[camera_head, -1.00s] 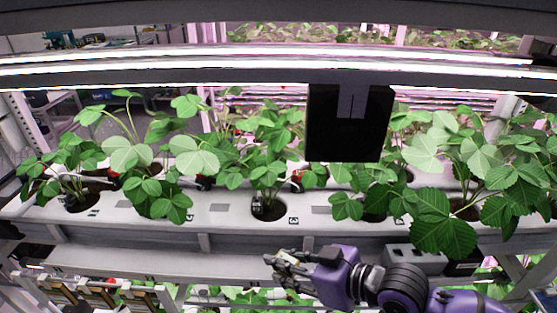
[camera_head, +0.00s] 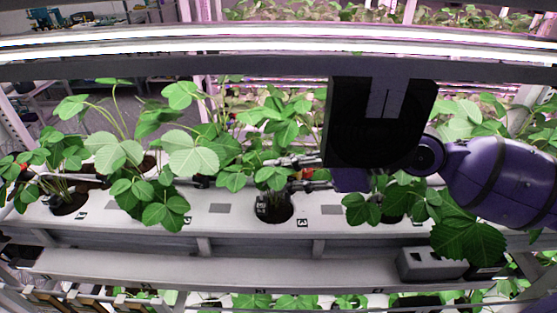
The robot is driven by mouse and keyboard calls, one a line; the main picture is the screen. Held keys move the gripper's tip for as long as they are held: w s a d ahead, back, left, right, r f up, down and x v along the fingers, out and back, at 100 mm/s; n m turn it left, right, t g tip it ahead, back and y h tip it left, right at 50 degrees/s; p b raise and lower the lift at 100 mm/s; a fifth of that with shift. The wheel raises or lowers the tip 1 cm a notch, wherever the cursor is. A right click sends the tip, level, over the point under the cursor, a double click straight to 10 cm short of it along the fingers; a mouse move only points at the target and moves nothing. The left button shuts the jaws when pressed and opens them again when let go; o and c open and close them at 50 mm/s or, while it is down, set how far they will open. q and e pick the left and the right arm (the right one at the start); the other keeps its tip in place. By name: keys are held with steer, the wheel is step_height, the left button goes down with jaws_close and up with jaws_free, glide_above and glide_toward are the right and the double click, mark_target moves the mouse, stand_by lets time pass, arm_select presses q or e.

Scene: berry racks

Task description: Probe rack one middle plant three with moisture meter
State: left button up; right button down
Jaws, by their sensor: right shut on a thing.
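The middle-level white planter shelf (camera_head: 350,222) of the rack runs across the picture. Plant three (camera_head: 272,178) stands in a round dark hole (camera_head: 288,212) beside the small label 3 (camera_head: 302,223). A small dark piece stands at the left of that hole. My right gripper (camera_head: 285,172) reaches in from the right, behind the black hanging box, with its fingers among the leaves of plant three, above the hole. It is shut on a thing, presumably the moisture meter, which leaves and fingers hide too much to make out.
A black box (camera_head: 370,135) hangs from the light bar (camera_head: 200,48) and covers part of my right arm. Leafy neighbours (camera_head: 150,195) crowd both sides. A grey box (camera_head: 432,264) sits on the ledge below. The front strip of the shelf is clear.

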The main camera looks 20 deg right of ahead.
steer(key=shift+w+r, duration=0.15)
steer(key=shift+r, duration=0.05)
steer(key=f, duration=0.1)
steer(key=f+b, duration=0.1)
steer(key=f, duration=0.1)
steer(key=shift+s+a, duration=0.15)
steer(key=shift+s, duration=0.25)
steer(key=shift+f+b, duration=0.4)
steer(key=shift+f, duration=0.2)
steer(key=shift+w, duration=0.1)
steer(key=shift+r, duration=0.1)
arm_select(q)
steer(key=shift+s+a+f, duration=0.2)
steer(key=shift+s+f, duration=0.15)
steer(key=shift+f, duration=0.15)
steer(key=shift+s+a+f, duration=0.15)
steer(key=shift+s+f, duration=0.2)
steer(key=shift+f, duration=0.1)
steer(key=shift+w+r, duration=0.15)
steer(key=shift+r, duration=0.1)
arm_select(e)
steer(key=shift+r, duration=0.25)
